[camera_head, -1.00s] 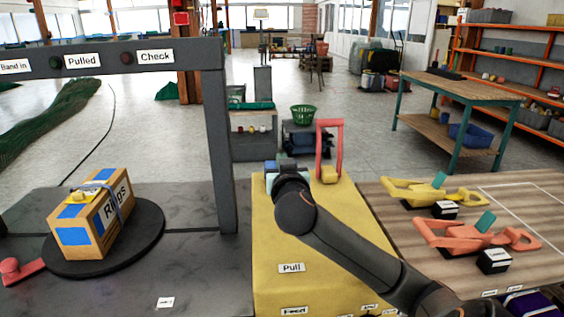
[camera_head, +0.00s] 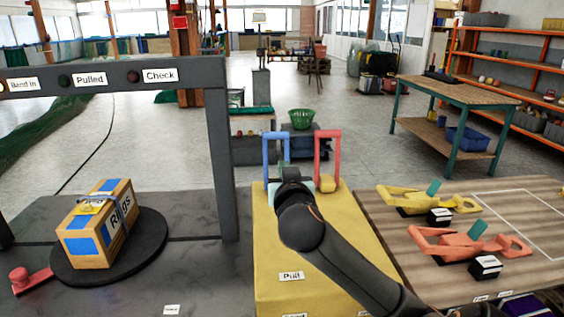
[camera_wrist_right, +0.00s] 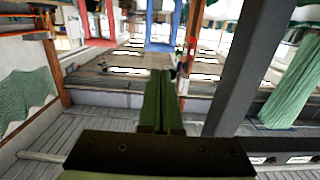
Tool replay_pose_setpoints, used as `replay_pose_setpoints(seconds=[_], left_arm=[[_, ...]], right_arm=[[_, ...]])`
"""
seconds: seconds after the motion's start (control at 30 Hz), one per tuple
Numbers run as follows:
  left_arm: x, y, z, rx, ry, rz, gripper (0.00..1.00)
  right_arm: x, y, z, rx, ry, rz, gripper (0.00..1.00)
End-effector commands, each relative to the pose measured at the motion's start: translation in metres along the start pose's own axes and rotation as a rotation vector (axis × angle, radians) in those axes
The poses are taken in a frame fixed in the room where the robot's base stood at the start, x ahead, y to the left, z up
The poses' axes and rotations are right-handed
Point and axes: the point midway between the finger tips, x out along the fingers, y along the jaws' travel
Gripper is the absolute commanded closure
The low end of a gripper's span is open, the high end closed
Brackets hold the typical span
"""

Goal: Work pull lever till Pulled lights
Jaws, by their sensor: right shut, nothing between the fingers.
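A yellow box (camera_head: 330,240) with a "Pull" label (camera_head: 291,276) carries a blue lever (camera_head: 269,150) and a red lever (camera_head: 335,158), both upright in the head view. My right arm reaches over the box. Its gripper is mostly hidden behind my wrist, close to the foot of the blue lever; I cannot tell whether it touches. In the right wrist view my right gripper (camera_wrist_right: 160,74) is shut and empty, its green fingers together. The "Pulled" light (camera_head: 64,81) beside its label (camera_head: 90,79) looks dark. My left gripper is not in view.
A dark frame (camera_head: 222,165) bears the lights. A "Rings" carton (camera_head: 92,246) with blue patches sits on a round black turntable (camera_head: 152,255). Yellow clamps (camera_head: 405,197) and red clamps (camera_head: 455,243) lie on the wooden top (camera_head: 540,265) at right.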

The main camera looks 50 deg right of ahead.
Motion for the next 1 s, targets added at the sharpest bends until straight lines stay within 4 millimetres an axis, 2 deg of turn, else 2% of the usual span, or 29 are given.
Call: replay_pose_setpoints(seconds=[0.1,0.3,1.0], left_arm=[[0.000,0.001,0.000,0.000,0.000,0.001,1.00],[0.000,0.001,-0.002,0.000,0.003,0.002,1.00],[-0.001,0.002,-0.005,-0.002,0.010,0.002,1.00]], right_arm=[[-0.021,0.000,0.002,0.003,0.001,-0.003,1.00],[-0.038,0.000,0.003,0.001,0.001,0.000,1.00],[-0.041,0.001,0.002,0.001,0.003,0.001,1.00]])
